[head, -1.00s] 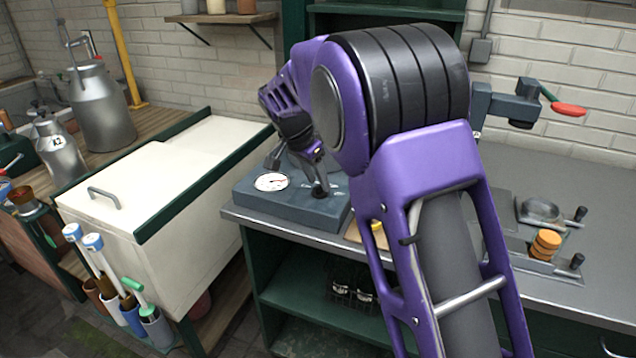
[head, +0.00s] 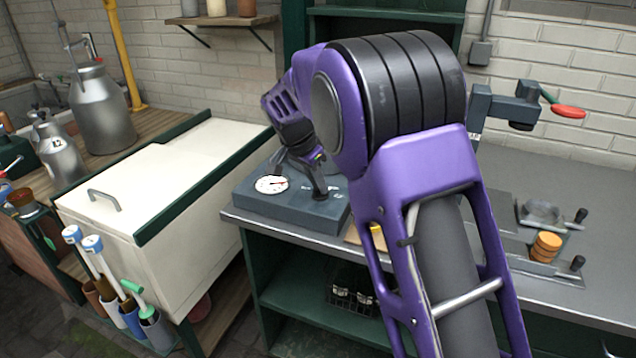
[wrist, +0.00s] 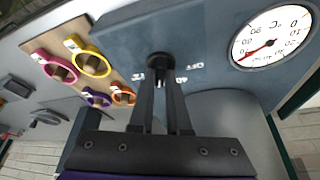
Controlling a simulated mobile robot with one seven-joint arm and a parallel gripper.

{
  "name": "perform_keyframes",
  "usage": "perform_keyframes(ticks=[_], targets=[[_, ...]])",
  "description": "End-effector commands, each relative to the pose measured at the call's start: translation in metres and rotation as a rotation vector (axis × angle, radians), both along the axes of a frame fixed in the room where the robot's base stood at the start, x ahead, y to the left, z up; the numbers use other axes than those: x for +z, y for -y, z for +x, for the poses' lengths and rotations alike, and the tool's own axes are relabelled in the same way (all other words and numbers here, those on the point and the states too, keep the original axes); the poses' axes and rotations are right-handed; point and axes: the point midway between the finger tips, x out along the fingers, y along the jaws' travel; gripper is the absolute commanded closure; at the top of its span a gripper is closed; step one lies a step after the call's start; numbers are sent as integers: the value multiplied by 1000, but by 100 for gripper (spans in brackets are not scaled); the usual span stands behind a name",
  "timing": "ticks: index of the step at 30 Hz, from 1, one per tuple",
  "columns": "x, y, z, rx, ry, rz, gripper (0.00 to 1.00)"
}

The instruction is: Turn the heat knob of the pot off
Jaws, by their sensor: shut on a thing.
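The pot's blue-grey base (head: 292,205) stands on the left end of the grey counter. A round white gauge (head: 271,184) is on its top; the gauge (wrist: 270,38) shows large in the wrist view with a red needle. The dark heat knob (wrist: 159,64) is beside the gauge, with small white lettering around it. My gripper (wrist: 161,82) is shut on the heat knob, its two fingers close together on either side. In the head view my gripper (head: 320,190) reaches down to the base. The fingers partly hide the knob and its lettering.
A white chest (head: 170,180) with a green edge stands left of the counter. Coloured rings (wrist: 90,62) lie on a board beside the base. A grey fixture with orange discs (head: 546,246) is on the right of the counter. A red-handled device (head: 567,111) stands behind.

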Motion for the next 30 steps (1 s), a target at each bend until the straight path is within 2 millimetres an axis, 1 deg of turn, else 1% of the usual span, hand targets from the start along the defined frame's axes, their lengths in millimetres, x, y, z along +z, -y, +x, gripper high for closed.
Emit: perform_keyframes(ticks=[5,11,17,30], targets=[[0,0,0,24,1,1,100],[0,2,0,116,1,1,100],[0,3,-1,276,2,2,100],[2,5,-2,693,1,2,100]])
